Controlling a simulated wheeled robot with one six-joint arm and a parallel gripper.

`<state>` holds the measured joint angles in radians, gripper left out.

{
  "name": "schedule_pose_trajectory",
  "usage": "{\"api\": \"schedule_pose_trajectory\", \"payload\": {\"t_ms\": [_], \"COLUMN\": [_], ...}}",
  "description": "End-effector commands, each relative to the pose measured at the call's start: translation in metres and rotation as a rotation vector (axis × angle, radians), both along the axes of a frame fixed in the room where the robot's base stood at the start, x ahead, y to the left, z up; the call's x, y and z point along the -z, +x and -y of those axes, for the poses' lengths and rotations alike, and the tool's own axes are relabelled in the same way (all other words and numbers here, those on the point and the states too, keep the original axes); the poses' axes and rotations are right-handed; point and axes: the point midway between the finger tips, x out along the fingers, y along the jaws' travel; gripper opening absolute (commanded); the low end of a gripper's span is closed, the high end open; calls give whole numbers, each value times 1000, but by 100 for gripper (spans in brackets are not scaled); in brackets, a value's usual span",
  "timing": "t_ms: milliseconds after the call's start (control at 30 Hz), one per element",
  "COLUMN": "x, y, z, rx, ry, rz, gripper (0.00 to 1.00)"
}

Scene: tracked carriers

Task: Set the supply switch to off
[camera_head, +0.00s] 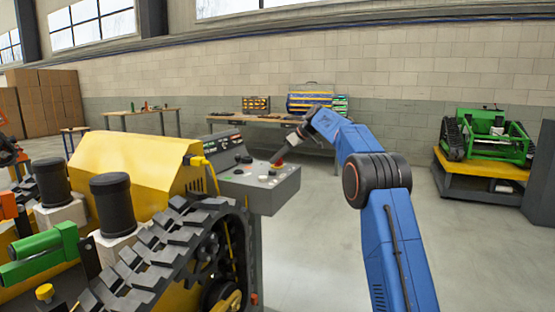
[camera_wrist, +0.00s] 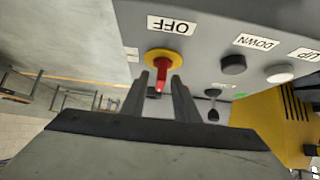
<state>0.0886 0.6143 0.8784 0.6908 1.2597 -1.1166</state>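The supply switch, a red handle on a round yellow base (camera_wrist: 165,57), sits on the grey control panel (camera_wrist: 205,60), beside a white OFF label. It also shows as a small red spot in the head view (camera_head: 279,163), on top of the panel (camera_head: 283,191). My gripper (camera_wrist: 164,80) points at the switch, with one dark finger on each side of the red handle. The fingers stand apart, and a narrow gap seems to show beside the handle; firm contact is not visible. Whether the handle is turned to OFF is unclear.
Beside the switch are a black DOWN button (camera_wrist: 233,64), a white UP button (camera_wrist: 280,73) and a small black lever (camera_wrist: 213,105). The panel belongs to a yellow tracked carrier (camera_head: 130,180). A green tracked machine (camera_head: 490,135) stands at the right. Floor between them is clear.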

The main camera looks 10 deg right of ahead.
Motion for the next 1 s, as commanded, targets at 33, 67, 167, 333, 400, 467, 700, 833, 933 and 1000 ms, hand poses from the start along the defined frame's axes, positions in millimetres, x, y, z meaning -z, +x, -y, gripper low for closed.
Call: {"api": "schedule_pose_trajectory", "payload": {"t_ms": [33, 67, 167, 333, 400, 467, 700, 833, 933, 1000], "x": [-4, -6, -16, -41, -50, -58, -92, -106, -113, -117], "y": [-2, -3, -9, -23, -29, -34, -53, -62, -66, -68], "z": [3, 5, 14, 33, 41, 48, 75, 86, 92, 95], "rx": [1, 1, 2, 3, 3, 1, 2, 1, 1, 1], "ry": [0, 0, 0, 0, 0, 0, 0, 0, 0, 0], "rz": [1, 2, 2, 3, 3, 2, 2, 2, 1, 1], "gripper": [28, 28, 28, 28, 28, 28, 28, 28, 28, 28]}}
